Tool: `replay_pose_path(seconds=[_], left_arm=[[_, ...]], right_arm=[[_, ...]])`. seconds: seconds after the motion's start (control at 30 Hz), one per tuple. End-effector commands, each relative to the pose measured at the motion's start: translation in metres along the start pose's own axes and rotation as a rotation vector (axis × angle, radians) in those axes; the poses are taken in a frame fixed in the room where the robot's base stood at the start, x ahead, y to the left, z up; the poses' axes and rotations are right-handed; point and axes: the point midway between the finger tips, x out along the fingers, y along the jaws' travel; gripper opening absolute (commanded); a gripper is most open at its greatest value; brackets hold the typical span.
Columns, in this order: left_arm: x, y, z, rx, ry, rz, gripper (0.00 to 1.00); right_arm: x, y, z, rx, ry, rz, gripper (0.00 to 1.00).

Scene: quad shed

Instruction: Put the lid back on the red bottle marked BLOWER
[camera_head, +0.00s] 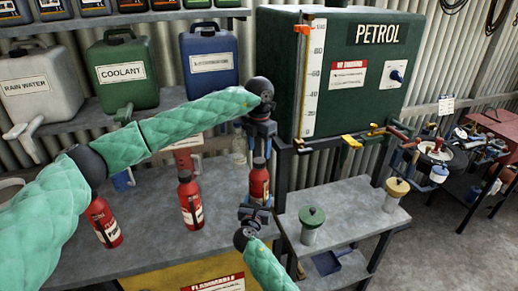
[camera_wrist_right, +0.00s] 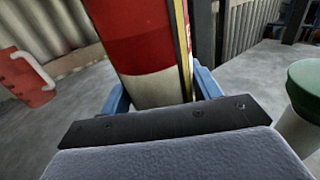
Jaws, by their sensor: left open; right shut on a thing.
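A red bottle (camera_head: 259,182) stands upright over the right end of the bench, below my left gripper. In the right wrist view the red and white bottle (camera_wrist_right: 150,50) fills the space between blue fingers. My right gripper (camera_wrist_right: 160,95) is shut on it. My left gripper (camera_head: 260,147), at the end of the green-sleeved arm, points down just above the bottle's top and is open. Something dark shows at the bottle's top; I cannot tell whether it is a lid or fingertips. No loose lid is distinguishable. The word BLOWER is not readable.
Two more red bottles (camera_head: 190,200) (camera_head: 103,222) stand on the bench (camera_head: 155,235) to the left. A clear bottle (camera_head: 239,147) stands behind. Green-lidded (camera_head: 312,226) and yellow-lidded (camera_head: 396,194) jars stand on the lower grey table (camera_head: 352,207). A petrol tank (camera_head: 375,70) rises behind.

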Motion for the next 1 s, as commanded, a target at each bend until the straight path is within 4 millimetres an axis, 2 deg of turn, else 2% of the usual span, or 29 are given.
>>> replay_pose_path(seconds=[0.4, 0.8, 1.0], left_arm=[[-0.032, -0.001, 0.0, -0.268, -0.001, 0.0, 0.56], [-0.033, 0.0, 0.0, -0.282, 0.0, 0.0, 0.56], [-0.022, 0.0, 0.0, -0.282, 0.001, -0.001, 0.56]], right_arm=[[0.0, 0.0, 0.0, 0.0, 0.0, 0.0, 0.0], [0.0, 0.0, 0.0, 0.0, 0.0, 0.0, 0.0], [0.0, 0.0, 0.0, 0.0, 0.0, 0.0, 0.0]])
